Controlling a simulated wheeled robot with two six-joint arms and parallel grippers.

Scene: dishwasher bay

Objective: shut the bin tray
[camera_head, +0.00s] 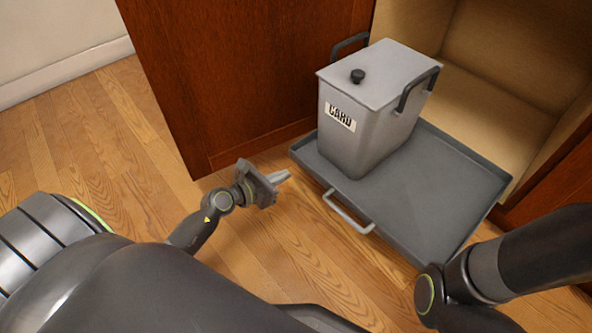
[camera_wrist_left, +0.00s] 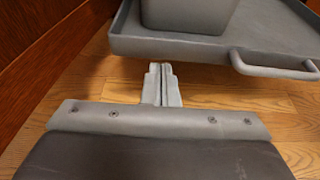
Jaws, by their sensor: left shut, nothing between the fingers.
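The grey bin tray (camera_head: 440,190) is pulled out of the open cabinet, over the wood floor. A light grey handle (camera_head: 348,212) is on its front edge; it also shows in the left wrist view (camera_wrist_left: 275,67). A grey lidded bin (camera_head: 365,125) labelled "CARD" stands on the tray's left part. My left gripper (camera_head: 283,177) is shut and empty, just in front of the tray's front-left corner and left of the handle, apart from the handle. In the left wrist view its fingers (camera_wrist_left: 161,85) are together below the tray's edge (camera_wrist_left: 165,48). My right gripper is out of view.
A red-brown cabinet panel (camera_head: 230,80) stands left of the opening. The cabinet's pale interior (camera_head: 500,80) behind the tray looks empty. My right arm is at the lower right, close to the tray's right corner. Wood floor (camera_head: 120,150) lies clear to the left.

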